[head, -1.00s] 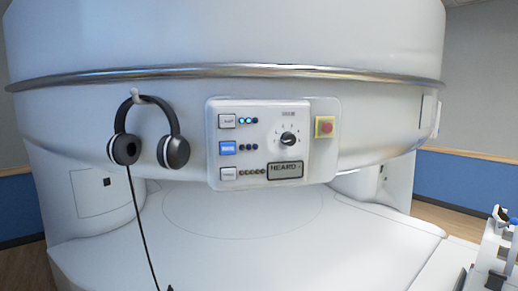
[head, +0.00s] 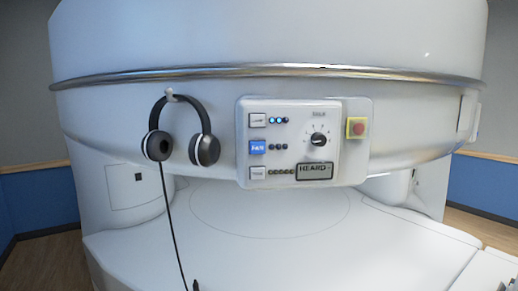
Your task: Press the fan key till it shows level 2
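The fan key (head: 257,147) is a blue square button labelled FAN, in the left column of the white control panel (head: 350,115). It sits between the white lamp key (head: 257,120) above and another white key (head: 257,173) below. The row of small fan lights (head: 278,147) beside it looks dark. Lights beside the lamp key glow blue. A small grey display (head: 314,171) at the panel's lower right reads roughly "HEARD". My gripper is not in view.
A black knob (head: 318,139) and a red button on yellow (head: 357,128) are right of the keys. Black headphones (head: 180,132) hang on a hook to the left, their cable trailing down. The white table surface (head: 270,250) below is clear.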

